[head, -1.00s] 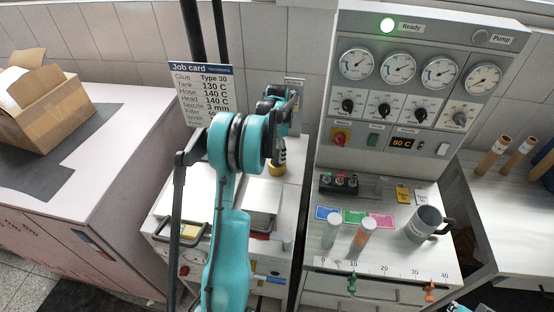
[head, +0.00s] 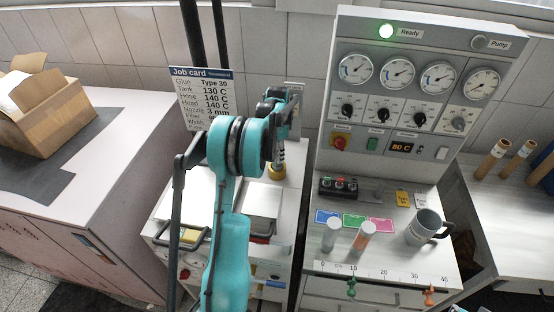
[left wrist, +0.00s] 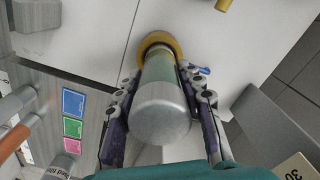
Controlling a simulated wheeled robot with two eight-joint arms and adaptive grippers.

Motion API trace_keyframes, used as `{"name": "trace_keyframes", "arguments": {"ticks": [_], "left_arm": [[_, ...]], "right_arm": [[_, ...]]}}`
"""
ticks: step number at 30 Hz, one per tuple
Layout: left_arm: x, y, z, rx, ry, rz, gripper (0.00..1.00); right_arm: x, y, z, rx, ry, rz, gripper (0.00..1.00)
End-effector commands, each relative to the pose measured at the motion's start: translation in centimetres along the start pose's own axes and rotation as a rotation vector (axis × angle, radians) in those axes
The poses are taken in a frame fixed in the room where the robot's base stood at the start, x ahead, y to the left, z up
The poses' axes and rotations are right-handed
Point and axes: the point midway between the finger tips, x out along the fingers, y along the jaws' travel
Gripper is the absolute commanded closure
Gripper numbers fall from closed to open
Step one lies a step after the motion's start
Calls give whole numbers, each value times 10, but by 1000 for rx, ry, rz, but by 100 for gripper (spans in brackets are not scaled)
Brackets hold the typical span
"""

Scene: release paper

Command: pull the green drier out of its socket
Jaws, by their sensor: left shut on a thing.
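The green drier (left wrist: 160,72) is a cylinder with a silver end cap and a pale green band, seen nearly end-on in the left wrist view. My left gripper (left wrist: 158,80) is shut on it, one finger on each side. The brass socket ring (left wrist: 158,41) surrounds its far end; whether the drier's tip is still inside cannot be told. In the head view my left gripper (head: 281,150) is above the brass socket (head: 277,172), and my arm and fingers hide most of the drier. My right gripper is not in view.
The job card (head: 203,98) stands behind my left arm. To the right is the gauge panel (head: 408,100), with two capped tubes (head: 364,237) and a grey mug (head: 428,227) on the bench before it. A cardboard box (head: 45,118) sits at far left.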

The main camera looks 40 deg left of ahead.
Motion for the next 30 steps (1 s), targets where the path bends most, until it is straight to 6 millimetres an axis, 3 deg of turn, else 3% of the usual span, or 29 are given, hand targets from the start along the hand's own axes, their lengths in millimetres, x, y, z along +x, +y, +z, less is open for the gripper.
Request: {"name": "trace_keyframes", "arguments": {"ticks": [30], "left_arm": [[-52,0,0,0,0,0,100]], "right_arm": [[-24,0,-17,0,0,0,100]]}}
